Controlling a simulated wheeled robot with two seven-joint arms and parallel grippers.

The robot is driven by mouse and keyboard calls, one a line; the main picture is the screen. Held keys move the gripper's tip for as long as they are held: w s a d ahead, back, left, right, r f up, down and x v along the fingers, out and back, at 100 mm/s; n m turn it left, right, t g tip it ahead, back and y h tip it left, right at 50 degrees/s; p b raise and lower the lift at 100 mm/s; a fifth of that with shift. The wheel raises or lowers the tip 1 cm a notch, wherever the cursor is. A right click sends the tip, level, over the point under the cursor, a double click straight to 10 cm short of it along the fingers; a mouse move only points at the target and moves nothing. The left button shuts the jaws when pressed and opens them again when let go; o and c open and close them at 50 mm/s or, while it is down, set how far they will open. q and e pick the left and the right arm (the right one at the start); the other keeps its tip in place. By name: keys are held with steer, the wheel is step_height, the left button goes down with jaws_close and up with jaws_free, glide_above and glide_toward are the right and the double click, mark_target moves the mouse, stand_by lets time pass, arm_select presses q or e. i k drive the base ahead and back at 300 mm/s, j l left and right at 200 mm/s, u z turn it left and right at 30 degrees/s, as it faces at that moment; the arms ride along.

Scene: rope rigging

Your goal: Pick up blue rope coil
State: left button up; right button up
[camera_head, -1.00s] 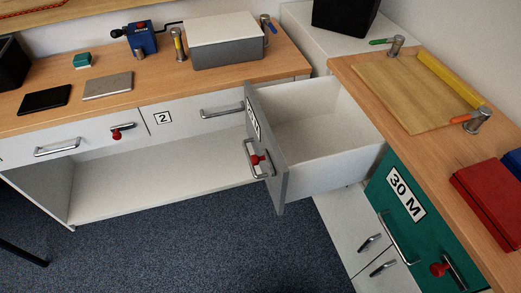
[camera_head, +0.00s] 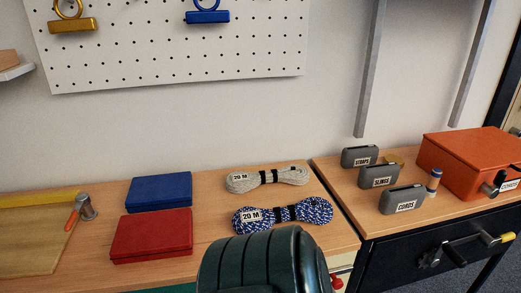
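A blue rope coil (camera_head: 308,211) with a white fleck pattern, black ties and a "20 M" label lies on the wooden worktop (camera_head: 215,245) near its front right. A pale grey rope coil (camera_head: 290,175), also labelled "20 M", lies just behind it. A dark green rounded part, likely my own arm, rises at the bottom centre, just in front of the blue coil. It hides a bit of the worktop's front edge. No gripper fingers show.
A red case (camera_head: 152,236) and a blue case (camera_head: 160,192) lie left of the coils. Grey pouches (camera_head: 402,199) and an orange box (camera_head: 468,163) stand on the right bench. A pegboard (camera_head: 170,45) hangs behind. A gap separates the two worktops.

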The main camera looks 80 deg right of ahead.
mark_target(317, 211)
steer(key=z, duration=2.85)
steer(key=i+l+u, duration=0.1)
steer(key=l+u, duration=0.3)
steer(key=l, duration=0.15)
